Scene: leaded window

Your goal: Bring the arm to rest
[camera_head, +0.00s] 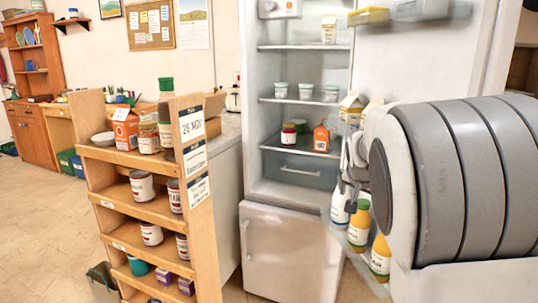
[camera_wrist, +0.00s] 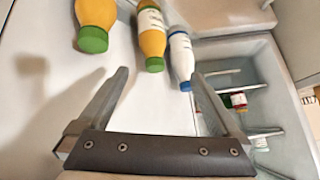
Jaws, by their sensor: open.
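My gripper (camera_wrist: 158,76) is open, and nothing shows between its fingers in the wrist view. In the head view my arm reaches in from the right, and my gripper (camera_head: 349,172) is partly hidden behind its own wrist, in front of the open fridge and beside its door. Bottles on the door shelf lie beyond the fingertips in the wrist view: a white one with a blue cap (camera_wrist: 181,55) and orange ones with green caps (camera_wrist: 152,38). My fingers appear apart from them.
The open fridge (camera_head: 295,70) holds cups, jars and an orange carton (camera_head: 321,137). Its door (camera_head: 425,65) stands open at right, with bottles (camera_head: 359,225) low on it. A wooden shelf rack (camera_head: 120,158) with cans stands left. Floor (camera_head: 45,215) is clear at far left.

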